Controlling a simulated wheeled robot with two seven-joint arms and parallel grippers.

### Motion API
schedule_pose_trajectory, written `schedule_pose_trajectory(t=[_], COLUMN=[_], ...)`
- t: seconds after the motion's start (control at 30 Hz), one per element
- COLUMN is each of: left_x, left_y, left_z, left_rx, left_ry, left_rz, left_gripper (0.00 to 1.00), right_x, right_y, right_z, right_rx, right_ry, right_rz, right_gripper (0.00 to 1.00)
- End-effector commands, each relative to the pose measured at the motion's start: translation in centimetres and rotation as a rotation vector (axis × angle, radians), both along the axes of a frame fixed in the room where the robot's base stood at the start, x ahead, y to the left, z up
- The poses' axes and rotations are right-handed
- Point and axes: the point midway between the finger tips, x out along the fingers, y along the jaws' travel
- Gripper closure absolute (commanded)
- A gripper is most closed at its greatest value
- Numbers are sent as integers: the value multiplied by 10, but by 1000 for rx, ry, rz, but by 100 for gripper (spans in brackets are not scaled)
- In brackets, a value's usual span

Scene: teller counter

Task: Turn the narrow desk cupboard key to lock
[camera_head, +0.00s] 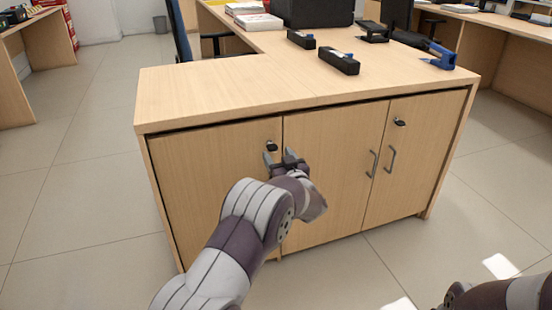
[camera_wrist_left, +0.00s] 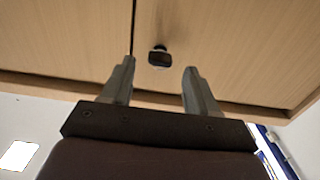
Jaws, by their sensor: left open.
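The wooden desk has a single left cupboard door (camera_head: 210,185) with a small dark key (camera_head: 271,146) in a lock near its upper right corner. My left gripper (camera_head: 279,157) is open just below and in front of this key. In the left wrist view, the key (camera_wrist_left: 159,57) has a dark head and sits close to a door seam, between and just beyond the two spread fingertips (camera_wrist_left: 159,68). No contact with the fingers shows. The exact angle of the key is too small to tell. Only part of my right arm shows at the lower right; its gripper is out of view.
The paired doors to the right carry two metal handles (camera_head: 390,160) and another lock with a key (camera_head: 399,122). The desk top (camera_head: 220,95) overhangs the doors. A blue stapler (camera_head: 440,56) and black boxes (camera_head: 338,62) lie on it. The floor in front is clear.

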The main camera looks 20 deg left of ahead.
Motion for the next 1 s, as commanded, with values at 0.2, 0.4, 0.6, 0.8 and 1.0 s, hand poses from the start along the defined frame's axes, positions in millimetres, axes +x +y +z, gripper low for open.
schedule_pose_trajectory(t=[0.2,0.4,0.6,0.8,1.0], left_x=[28,32,31,31,31], left_y=[18,21,21,21,21], left_z=[-2,1,1,1,1], left_rx=[-1,0,0,-1,-22], left_ry=[-2,0,0,-1,-15], left_rz=[-1,-2,-2,-2,-2], left_gripper=[40,40,66,96,96], right_x=[0,0,0,0,0], right_y=[0,0,0,0,0], right_z=[-17,-16,-16,-16,-15], right_rx=[0,0,0,0,0], right_ry=[0,0,0,0,0], right_rz=[0,0,0,0,0], right_gripper=[100,100,100,100,100])
